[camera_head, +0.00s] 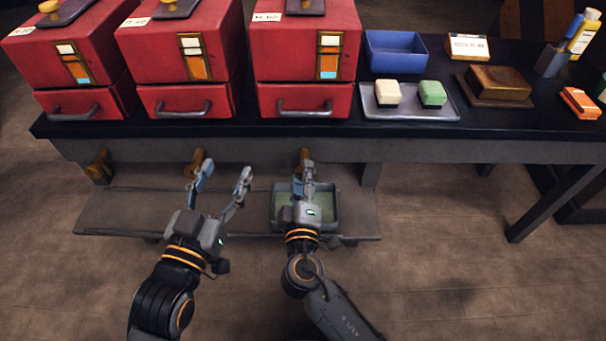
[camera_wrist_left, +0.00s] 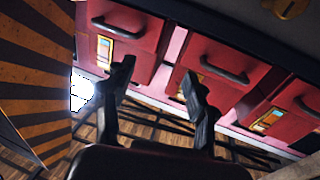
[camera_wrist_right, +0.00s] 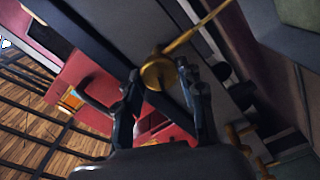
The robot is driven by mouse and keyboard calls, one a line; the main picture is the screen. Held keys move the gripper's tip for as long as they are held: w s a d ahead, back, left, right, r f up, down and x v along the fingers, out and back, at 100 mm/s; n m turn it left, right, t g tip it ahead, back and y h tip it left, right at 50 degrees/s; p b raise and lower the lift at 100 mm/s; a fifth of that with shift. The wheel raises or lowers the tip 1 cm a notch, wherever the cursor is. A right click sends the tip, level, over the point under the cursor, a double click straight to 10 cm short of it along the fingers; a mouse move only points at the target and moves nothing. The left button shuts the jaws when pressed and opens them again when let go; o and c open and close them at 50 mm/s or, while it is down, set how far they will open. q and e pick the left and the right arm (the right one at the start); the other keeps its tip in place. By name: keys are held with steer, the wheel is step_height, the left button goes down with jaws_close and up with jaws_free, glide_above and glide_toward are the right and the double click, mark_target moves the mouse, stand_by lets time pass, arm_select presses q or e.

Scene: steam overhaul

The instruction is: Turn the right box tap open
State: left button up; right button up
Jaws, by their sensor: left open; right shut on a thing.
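Three red boxes stand in a row on the dark table, and the right box (camera_head: 305,50) has a drawer with a grey handle. Below the table edge, under that box, is its brass tap (camera_head: 304,154). My right gripper (camera_head: 308,170) is at this tap. In the right wrist view the brass tap (camera_wrist_right: 158,73) sits between the fingertips, which are shut on it; a long brass piece reaches up to the right. My left gripper (camera_head: 224,174) is open and empty, just below and right of the middle tap (camera_head: 195,161). How far the right tap is turned I cannot tell.
A green basin (camera_head: 329,202) stands on a low shelf (camera_head: 130,212) beneath the right tap, partly hidden by my right gripper. The left tap (camera_head: 100,166) is further left. On the table are a blue bin (camera_head: 396,52) and a grey tray (camera_head: 410,113) with two blocks.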

arm_select(q)
step_height(320, 180, down, 8)
steer(key=s+a+g+y+p, duration=0.1)
steer(key=s+g, duration=0.1)
steer(key=g, duration=0.2)
steer(key=shift+a+r+g+y+p, duration=0.15)
steer(key=shift+a+g+y+p, duration=0.15)
steer(key=shift+a, duration=0.05)
arm_select(e)
steer(key=shift+f+n, duration=0.15)
steer(key=shift+n, duration=2.45)
arm_select(q)
steer(key=shift+s, duration=0.1)
arm_select(e)
steer(key=o, duration=1.1)
steer(key=shift+o, duration=0.2)
steer(key=s, duration=1.2)
